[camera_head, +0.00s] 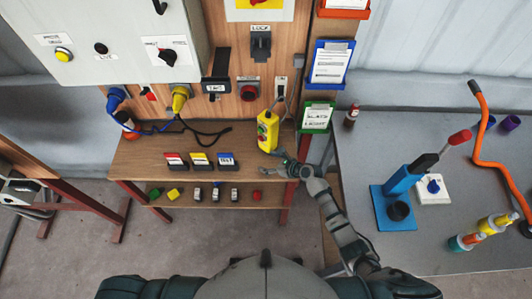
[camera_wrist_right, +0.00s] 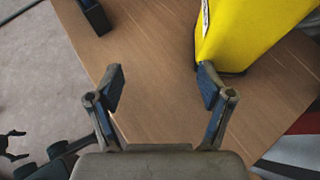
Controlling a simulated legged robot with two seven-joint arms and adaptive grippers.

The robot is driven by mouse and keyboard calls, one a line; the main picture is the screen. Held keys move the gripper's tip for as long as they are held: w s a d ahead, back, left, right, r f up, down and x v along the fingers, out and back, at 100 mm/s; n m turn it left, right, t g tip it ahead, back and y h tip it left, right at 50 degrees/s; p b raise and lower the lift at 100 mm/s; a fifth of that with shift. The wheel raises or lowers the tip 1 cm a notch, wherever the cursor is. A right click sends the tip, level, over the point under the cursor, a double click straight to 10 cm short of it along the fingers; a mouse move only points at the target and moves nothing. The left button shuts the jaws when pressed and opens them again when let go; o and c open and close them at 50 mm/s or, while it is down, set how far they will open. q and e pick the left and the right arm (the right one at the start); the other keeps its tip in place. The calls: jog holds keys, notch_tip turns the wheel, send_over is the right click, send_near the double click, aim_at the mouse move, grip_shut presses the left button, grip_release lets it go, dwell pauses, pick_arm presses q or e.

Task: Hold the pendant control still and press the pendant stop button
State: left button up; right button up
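The yellow pendant control (camera_head: 268,134) hangs on a cable in front of the wooden panel, at the right end of the shelf, in the head view. It has small coloured buttons on its face; which is the stop button is too small to tell. My right gripper (camera_head: 273,163) is just below the pendant, open and empty. In the right wrist view, the two fingers (camera_wrist_right: 160,90) stand wide apart. The pendant's yellow lower end (camera_wrist_right: 235,35) is beyond the right-hand finger, not between the fingers. Whether they touch, I cannot tell. My left gripper is out of the head view.
The wooden shelf (camera_head: 140,160) holds several coloured label blocks. A green-framed card (camera_head: 317,117) hangs right of the pendant. The grey bench (camera_head: 370,150) at right carries a blue lever press (camera_head: 395,195). A yellow plug (camera_head: 180,97) and cables hang at left.

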grip_shut()
dwell(0.3)
jog(key=shift+o, duration=0.8)
grip_release()
jog(key=shift+o, duration=0.4)
jog(key=shift+f, duration=0.15)
